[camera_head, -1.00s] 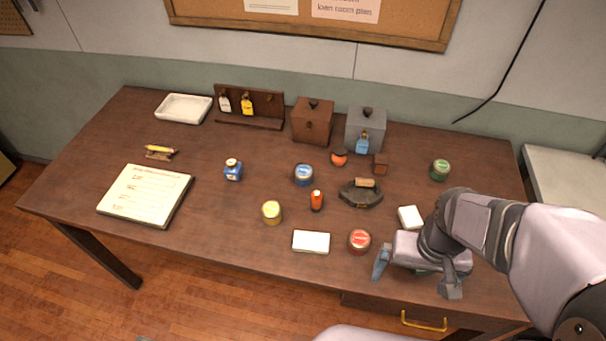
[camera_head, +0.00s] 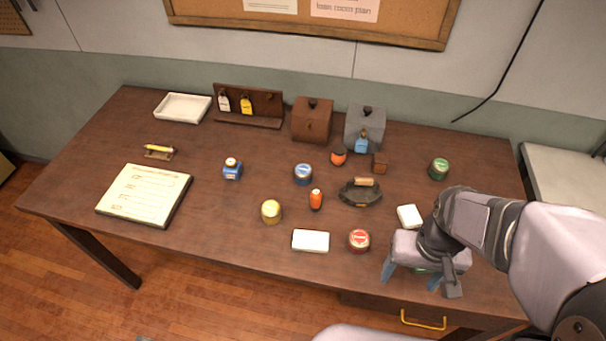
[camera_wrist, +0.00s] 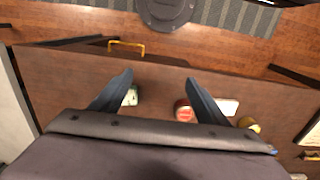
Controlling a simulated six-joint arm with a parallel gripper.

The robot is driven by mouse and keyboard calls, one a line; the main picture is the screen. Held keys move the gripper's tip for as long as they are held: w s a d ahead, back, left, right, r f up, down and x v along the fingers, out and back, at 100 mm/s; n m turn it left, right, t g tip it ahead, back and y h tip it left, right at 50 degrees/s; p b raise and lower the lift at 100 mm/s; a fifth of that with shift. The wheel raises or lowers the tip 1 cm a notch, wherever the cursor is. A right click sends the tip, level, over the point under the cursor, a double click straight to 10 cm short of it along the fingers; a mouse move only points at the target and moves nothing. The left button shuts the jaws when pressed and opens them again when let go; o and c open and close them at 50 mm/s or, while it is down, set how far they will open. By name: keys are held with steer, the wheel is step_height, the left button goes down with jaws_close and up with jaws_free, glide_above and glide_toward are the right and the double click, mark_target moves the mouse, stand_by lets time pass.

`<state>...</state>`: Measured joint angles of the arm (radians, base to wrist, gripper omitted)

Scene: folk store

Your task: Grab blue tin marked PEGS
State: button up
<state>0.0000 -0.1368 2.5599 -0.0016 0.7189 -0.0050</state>
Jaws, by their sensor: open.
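A round blue tin (camera_head: 303,174) with a pale label stands near the middle of the table; its lettering is too small to read. My gripper (camera_head: 412,278) is open and empty over the front right of the table, well to the right of and nearer than the blue tin. In the wrist view its two fingers (camera_wrist: 158,80) are spread apart. A red tin (camera_head: 359,240) is just left of my gripper, and it also shows in the wrist view (camera_wrist: 184,111) near one finger. I cannot make out the blue tin in the wrist view.
An orange bottle (camera_head: 316,199), a yellow tin (camera_head: 271,211) and a dark tray (camera_head: 361,195) stand around the blue tin. A blue ink bottle (camera_head: 232,169) is left, a green tin (camera_head: 439,168) right. White blocks (camera_head: 310,241) lie in front. Boxes (camera_head: 312,121) stand behind.

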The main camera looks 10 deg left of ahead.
step_height(320, 180, up, 5)
step_height(320, 180, up, 6)
steer(key=m+t+b, duration=0.1)
steer(key=t+b, duration=1.2)
steer(key=t, duration=0.2)
glide_above(299, 178)
steer(key=s+a+f+m+g+h+b, duration=0.2)
steer(key=s+f+h+b, duration=0.15)
steer(key=s+f, duration=0.3)
steer(key=f, duration=1.1)
steer(key=f+p, duration=0.1)
steer(key=f, duration=0.4)
steer(key=shift+w+d+f, duration=0.25)
steer(key=shift+w+d, duration=0.1)
steer(key=shift+w, duration=0.05)
steer(key=shift+f, duration=0.6)
steer(key=shift+p+x, duration=1.15)
steer(key=shift+x, duration=2.55)
steer(key=shift+a, duration=0.2)
